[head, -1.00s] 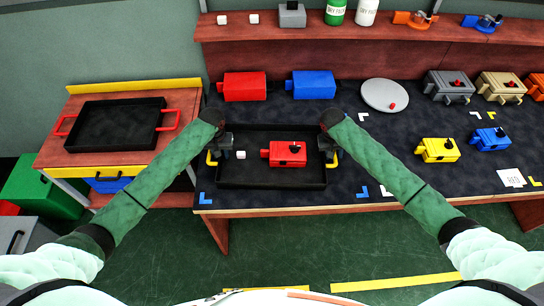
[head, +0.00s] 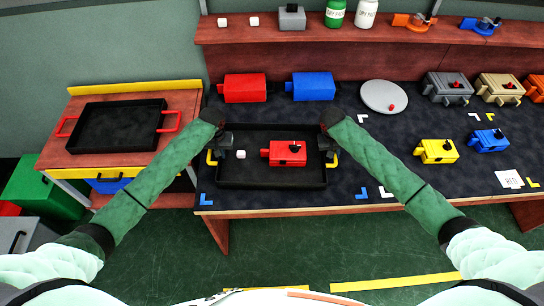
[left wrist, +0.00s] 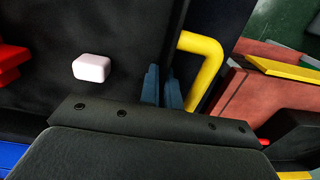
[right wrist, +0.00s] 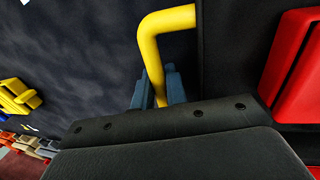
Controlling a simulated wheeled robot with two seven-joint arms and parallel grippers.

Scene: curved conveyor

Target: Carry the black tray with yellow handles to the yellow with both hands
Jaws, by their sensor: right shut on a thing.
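The black tray with yellow handles (head: 230,184) lies on the dark mat of the workbench. It carries a red box-shaped part (head: 287,154) and a small white cube (head: 241,154). My left gripper (head: 222,150) is at the tray's left end. In the left wrist view its fingers (left wrist: 163,88) are close together beside the left yellow handle (left wrist: 210,60), by the tray wall; what lies between them is unclear. My right gripper (head: 328,148) is at the right end. In the right wrist view its fingers (right wrist: 157,88) are shut on the right yellow handle (right wrist: 165,22).
A black tray with red handles (head: 115,108) lies on the side table at left. Yellow (head: 437,151) and blue (head: 488,141) parts are at right. Mat between is mostly clear.

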